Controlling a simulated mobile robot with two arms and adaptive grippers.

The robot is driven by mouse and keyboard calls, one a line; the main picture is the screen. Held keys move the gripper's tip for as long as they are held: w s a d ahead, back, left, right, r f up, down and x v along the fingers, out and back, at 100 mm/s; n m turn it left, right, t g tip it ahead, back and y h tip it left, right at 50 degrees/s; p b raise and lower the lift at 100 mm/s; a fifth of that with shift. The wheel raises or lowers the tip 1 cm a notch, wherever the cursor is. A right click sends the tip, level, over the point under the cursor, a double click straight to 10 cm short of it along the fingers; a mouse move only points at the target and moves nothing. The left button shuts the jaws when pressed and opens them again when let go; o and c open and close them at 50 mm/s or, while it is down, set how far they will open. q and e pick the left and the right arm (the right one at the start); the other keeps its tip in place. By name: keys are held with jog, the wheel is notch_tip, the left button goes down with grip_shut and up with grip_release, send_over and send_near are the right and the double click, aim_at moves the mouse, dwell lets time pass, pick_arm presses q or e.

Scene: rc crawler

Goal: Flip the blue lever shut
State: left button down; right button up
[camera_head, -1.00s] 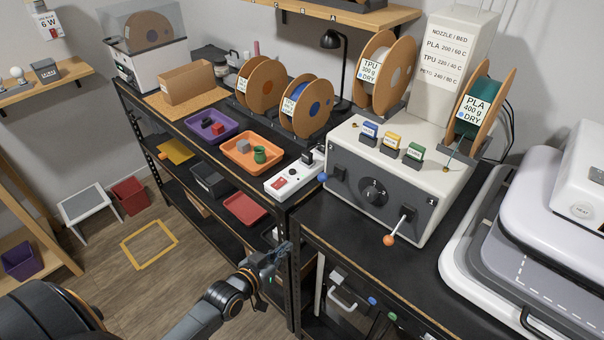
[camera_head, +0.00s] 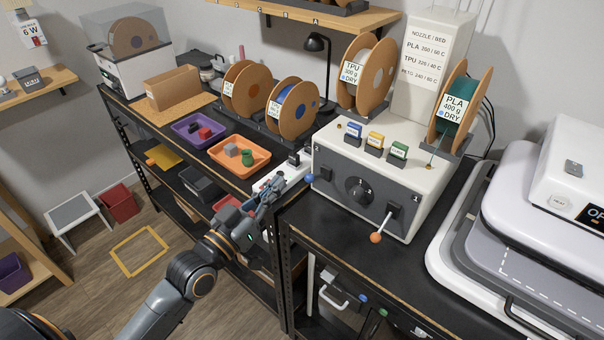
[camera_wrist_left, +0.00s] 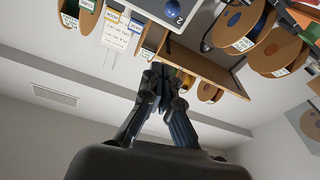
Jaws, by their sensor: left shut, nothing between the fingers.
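The blue lever (camera_head: 309,178) is on the left part of the grey front panel of a cream control box (camera_head: 358,190). Its round blue knob sticks out to the left of its dark mount. My left gripper (camera_head: 276,188) is shut and empty, to the left of the blue knob and apart from it in the picture. It covers part of the white power strip (camera_head: 297,160). The left wrist view looks upside down and shows the shut fingers (camera_wrist_left: 158,72) with nothing between them. My right gripper is not in view.
An orange-knobbed lever (camera_head: 376,237) hangs from the right of the same panel, beside a black dial (camera_head: 360,190). Filament spools (camera_head: 293,108) and an orange tray (camera_head: 240,172) stand behind and left. A white press (camera_head: 500,240) is at right.

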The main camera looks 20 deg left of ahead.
pick_arm(q)
jog(key=r+p, duration=0.2)
jog(key=p, duration=0.2)
send_over(316, 176)
jog(key=s+a, duration=0.3)
jog(key=f, duration=0.3)
jog(key=d+f, duration=0.1)
jog(key=shift+s+f, duration=0.25)
jog(key=shift+s, duration=0.1)
